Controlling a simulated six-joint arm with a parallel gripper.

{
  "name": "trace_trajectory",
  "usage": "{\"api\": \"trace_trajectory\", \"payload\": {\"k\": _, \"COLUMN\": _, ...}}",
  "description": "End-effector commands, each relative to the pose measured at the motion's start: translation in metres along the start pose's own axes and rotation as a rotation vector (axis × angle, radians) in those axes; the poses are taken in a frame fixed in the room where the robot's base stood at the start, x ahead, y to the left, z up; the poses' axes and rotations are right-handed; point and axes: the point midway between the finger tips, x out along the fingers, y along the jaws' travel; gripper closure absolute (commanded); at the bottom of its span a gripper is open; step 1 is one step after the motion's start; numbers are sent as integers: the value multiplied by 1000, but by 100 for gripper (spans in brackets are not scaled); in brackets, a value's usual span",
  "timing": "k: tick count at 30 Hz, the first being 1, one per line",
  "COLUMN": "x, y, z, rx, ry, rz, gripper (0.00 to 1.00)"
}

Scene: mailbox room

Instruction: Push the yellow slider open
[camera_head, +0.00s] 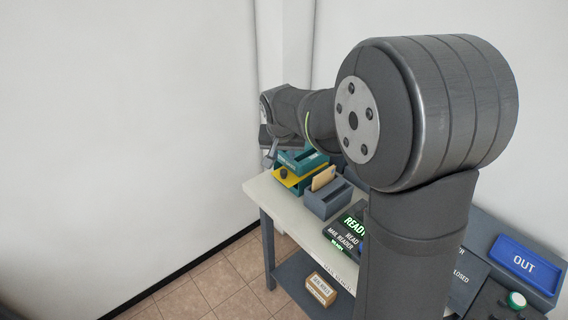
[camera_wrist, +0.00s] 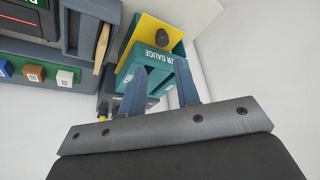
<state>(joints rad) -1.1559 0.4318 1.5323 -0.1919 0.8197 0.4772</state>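The yellow slider (camera_wrist: 146,31) is a flat yellow plate with a dark round knob (camera_wrist: 162,37). It shows against the teal letter gauge box (camera_wrist: 153,73) in the wrist view. In the head view the yellow slider (camera_head: 296,183) sticks out below the upper teal part of the box (camera_head: 303,161). My gripper (camera_wrist: 161,65) has its two blue-grey fingers apart with nothing held, and the teal box shows beyond them. In the head view my gripper (camera_head: 271,154) is small and partly hidden, beside the left end of the box. I cannot tell whether it touches the box.
A grey holder (camera_head: 328,202) with a tan card (camera_head: 323,178) stands next to the teal box. A mail reader (camera_head: 349,229) with green "READY" text and a blue OUT tray (camera_head: 526,264) are farther right. White walls rise behind and to the left. My arm hides much of the table.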

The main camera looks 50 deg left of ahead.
Motion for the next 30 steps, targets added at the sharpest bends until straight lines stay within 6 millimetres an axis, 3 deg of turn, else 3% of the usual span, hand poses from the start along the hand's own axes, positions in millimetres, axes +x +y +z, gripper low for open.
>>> {"api": "trace_trajectory", "payload": {"k": 1, "x": -14, "y": 0, "z": -1, "rx": 0, "ry": 4, "rz": -2, "gripper": 70}}
{"api": "trace_trajectory", "payload": {"k": 6, "x": -49, "y": 0, "z": 0, "rx": -1, "ry": 4, "rz": -2, "gripper": 70}}
{"api": "trace_trajectory", "payload": {"k": 12, "x": -71, "y": 0, "z": 0, "rx": -1, "ry": 0, "rz": -1, "gripper": 70}}
{"api": "trace_trajectory", "payload": {"k": 24, "x": -76, "y": 0, "z": 0, "rx": -1, "ry": -1, "rz": 0, "gripper": 70}}
{"api": "trace_trajectory", "payload": {"k": 30, "x": -64, "y": 0, "z": 0, "rx": -1, "ry": -3, "rz": 1, "gripper": 70}}
